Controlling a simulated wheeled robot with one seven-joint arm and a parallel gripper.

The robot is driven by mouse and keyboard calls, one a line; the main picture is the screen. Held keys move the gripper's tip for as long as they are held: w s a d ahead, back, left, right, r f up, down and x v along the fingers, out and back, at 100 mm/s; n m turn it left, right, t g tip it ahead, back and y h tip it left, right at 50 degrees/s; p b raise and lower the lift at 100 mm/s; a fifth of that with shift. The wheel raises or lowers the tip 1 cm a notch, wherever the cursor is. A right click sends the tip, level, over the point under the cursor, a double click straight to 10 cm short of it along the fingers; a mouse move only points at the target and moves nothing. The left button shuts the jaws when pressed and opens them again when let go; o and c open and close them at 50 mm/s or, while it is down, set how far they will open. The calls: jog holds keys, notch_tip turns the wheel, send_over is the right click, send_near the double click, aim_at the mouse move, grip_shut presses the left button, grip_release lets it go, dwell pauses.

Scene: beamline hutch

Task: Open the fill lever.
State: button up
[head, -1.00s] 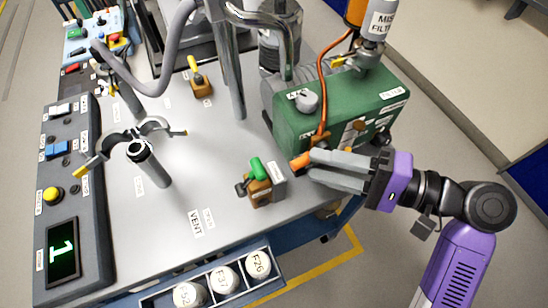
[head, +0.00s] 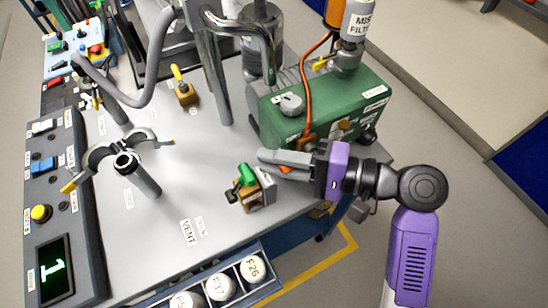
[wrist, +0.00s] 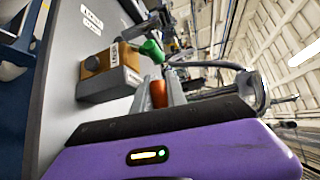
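No label reading "fill" is legible, so I cannot tell which handle is the fill lever. An orange handle (head: 285,169) lies between the two fingers of my gripper (head: 262,163), beside the green pump box. In the wrist view the orange piece (wrist: 158,93) stands between the fingers (wrist: 159,86) and nearly fills the gap. Whether they press on it I cannot tell. Left of the fingertips is a valve with a green handle (head: 246,174) on a brass-coloured block (head: 250,196). The fingers hide part of the orange handle.
The green pump box (head: 320,115) with an orange hose (head: 308,85) stands behind my gripper. A yellow-handled valve (head: 184,90), a clamp stand (head: 145,178) and a control panel (head: 52,205) are farther left. Marked cups (head: 220,287) sit at the front edge. The middle tabletop is fairly clear.

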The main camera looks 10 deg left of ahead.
grip_shut()
dwell(1.0)
jog(key=f+n+h+p, duration=0.2)
jog(key=h+p, duration=0.1)
jog(key=shift+w+d+f+t+p, duration=0.2)
jog(key=shift+d+f+t+p, duration=0.1)
jog(key=shift+d+f, duration=0.05)
jog(key=o, duration=0.6)
grip_release()
